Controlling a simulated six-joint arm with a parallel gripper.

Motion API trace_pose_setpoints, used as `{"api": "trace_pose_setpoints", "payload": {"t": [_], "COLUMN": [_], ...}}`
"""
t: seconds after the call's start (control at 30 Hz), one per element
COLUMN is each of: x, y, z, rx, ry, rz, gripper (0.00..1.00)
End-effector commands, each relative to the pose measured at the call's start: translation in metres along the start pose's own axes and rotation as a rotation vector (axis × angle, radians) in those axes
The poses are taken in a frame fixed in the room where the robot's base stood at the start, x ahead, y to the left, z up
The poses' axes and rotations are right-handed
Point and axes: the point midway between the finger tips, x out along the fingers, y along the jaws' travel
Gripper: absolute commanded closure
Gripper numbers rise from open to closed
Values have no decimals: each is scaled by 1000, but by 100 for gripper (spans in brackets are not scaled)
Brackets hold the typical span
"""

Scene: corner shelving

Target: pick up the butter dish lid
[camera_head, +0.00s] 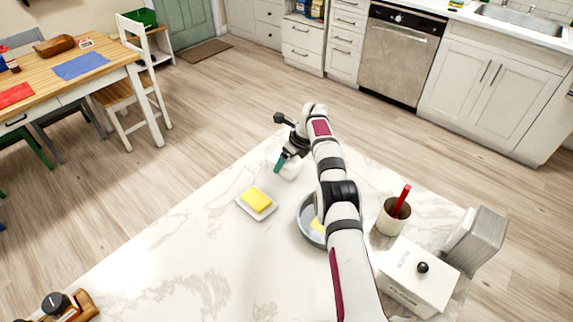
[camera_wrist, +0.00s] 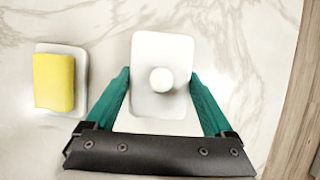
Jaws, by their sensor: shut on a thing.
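The butter dish lid (camera_wrist: 160,50) is white and box-shaped with a round knob on top. It lies between the two teal fingers of my gripper (camera_wrist: 160,77), which is shut on its sides. In the head view the lid (camera_head: 291,171) shows partly behind my gripper (camera_head: 281,163), near the far edge of the marble counter. I cannot tell whether it touches the counter. The butter dish base (camera_head: 257,204) with a yellow butter block (camera_head: 256,199) stands uncovered nearer in; the butter (camera_wrist: 54,82) is left of the lid in the wrist view.
A grey round pan or bowl (camera_head: 304,208) sits partly under my arm. A cup (camera_head: 392,216) with a red-handled utensil, a white lidded box (camera_head: 418,279) and a grey block (camera_head: 475,240) stand at right. The left counter (camera_head: 190,250) is mostly clear.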

Motion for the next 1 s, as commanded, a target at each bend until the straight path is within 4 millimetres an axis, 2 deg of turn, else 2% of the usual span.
{"api": "trace_pose_setpoints", "payload": {"t": [0.07,0.2,0.4,0.53,0.63,0.77,1.0], "x": [-20,-45,-96,-116,-120,-111,-81], "y": [-1,-9,-28,-34,-31,-2,95], "z": [10,-10,-46,-61,-62,-45,-4], "rx": [-1,5,3,2,-1,2,23], "ry": [-3,1,-1,-1,1,4,4], "rz": [-3,-1,-4,-3,0,2,-9], "gripper": [70,70,70,70,70,70,70]}}
